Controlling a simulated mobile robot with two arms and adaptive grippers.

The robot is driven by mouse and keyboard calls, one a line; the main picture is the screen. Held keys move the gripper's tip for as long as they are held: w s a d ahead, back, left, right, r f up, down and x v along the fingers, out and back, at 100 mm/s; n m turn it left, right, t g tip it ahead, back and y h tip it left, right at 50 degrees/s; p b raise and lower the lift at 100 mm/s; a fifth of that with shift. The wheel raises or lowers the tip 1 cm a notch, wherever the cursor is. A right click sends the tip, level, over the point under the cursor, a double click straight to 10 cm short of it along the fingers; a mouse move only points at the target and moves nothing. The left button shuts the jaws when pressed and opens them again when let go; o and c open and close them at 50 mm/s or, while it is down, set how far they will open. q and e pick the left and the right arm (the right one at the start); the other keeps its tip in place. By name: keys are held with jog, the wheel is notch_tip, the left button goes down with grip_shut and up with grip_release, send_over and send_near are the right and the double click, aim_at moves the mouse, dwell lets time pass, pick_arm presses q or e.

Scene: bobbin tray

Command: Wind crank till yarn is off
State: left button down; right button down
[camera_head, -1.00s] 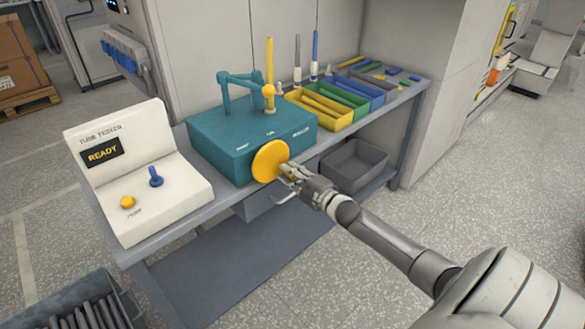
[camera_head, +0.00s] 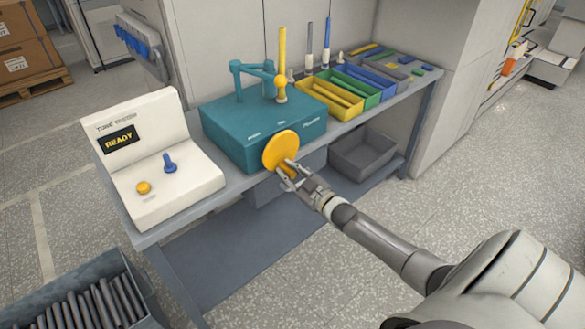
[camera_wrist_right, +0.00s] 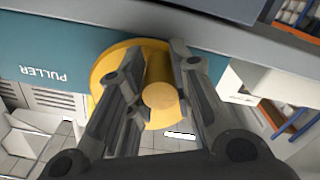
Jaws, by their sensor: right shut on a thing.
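The teal puller box (camera_head: 240,128) stands on the bench with a yellow crank disc (camera_head: 279,150) on its front face. The disc and its yellow knob (camera_wrist_right: 160,100) fill the middle of the right wrist view. My right gripper (camera_head: 288,176) is at the disc's lower right, its fingers (camera_wrist_right: 163,92) on both sides of the knob and shut on it. A yellow tube (camera_head: 282,60) stands upright on top of the box beside a teal arm linkage (camera_head: 254,70). I cannot make out any yarn. My left gripper is not in view.
A white tube tester (camera_head: 160,165) reading READY stands at the bench's left. A grey bin (camera_head: 365,165) is below the bench, and a crate of dark tubes (camera_head: 70,275) is at lower left.

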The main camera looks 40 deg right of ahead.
jog(key=shift+a+m+p, duration=0.3)
jog(key=shift+a+m, duration=0.15)
jog(key=shift+m, duration=0.65)
jog(key=c, duration=1.3)
grip_release()
jog(key=shift+s, duration=0.1)
jog(key=shift+o, duration=0.2)
jog(key=s, duration=1.2)
jog(key=shift+d, duration=0.45)
